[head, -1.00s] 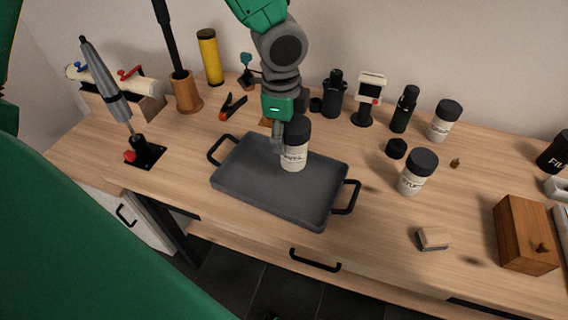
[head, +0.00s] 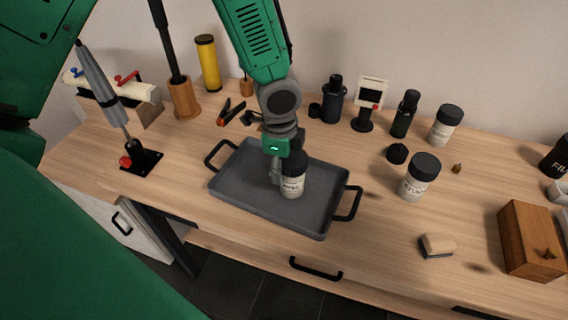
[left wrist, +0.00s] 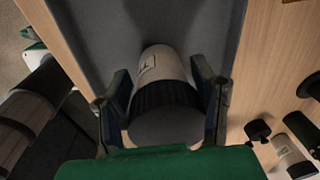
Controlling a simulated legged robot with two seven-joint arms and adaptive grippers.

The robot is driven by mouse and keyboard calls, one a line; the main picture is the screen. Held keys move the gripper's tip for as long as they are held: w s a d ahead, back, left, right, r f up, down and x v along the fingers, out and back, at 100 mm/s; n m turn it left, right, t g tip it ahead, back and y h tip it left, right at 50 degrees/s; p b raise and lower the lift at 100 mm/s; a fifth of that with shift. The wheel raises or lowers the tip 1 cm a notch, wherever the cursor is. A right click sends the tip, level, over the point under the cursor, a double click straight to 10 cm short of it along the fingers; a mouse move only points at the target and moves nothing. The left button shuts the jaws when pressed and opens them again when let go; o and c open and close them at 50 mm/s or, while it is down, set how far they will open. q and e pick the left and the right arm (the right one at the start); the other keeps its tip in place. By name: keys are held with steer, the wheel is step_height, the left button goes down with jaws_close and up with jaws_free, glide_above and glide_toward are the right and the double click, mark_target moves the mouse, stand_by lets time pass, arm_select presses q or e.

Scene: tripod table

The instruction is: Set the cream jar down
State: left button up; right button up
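The cream jar (head: 292,186) is a pale jar with a dark lid. It is upright over the middle of the dark grey tray (head: 245,199), either on its floor or just above; I cannot tell which. My left gripper (head: 283,172) comes down from above and is shut on the jar. In the left wrist view the jar (left wrist: 164,66) lies between the two fingers, one close on each side of its dark lid (left wrist: 165,115). The arm hides part of the lid in the head view. My right gripper is not in view.
A similar pale jar (head: 419,180) stands right of the tray; another (head: 446,125) stands further back. A black cap (head: 396,154), a brush-like block (head: 437,245) and a wooden box (head: 528,240) are also right. The tray's black handle (head: 349,204) sticks out. Free tray floor surrounds the jar.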

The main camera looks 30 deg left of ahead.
arm_select(q)
steer(key=shift+o, duration=0.5)
steer(key=shift+a, duration=0.1)
steer(key=shift+r, duration=0.25)
steer(key=r, duration=0.4)
steer(key=r+p, duration=0.1)
steer(key=r, duration=0.2)
steer(key=r+p, duration=0.1)
steer(key=r, duration=0.3)
steer(key=shift+s+r, duration=0.35)
steer(key=shift+s, duration=0.05)
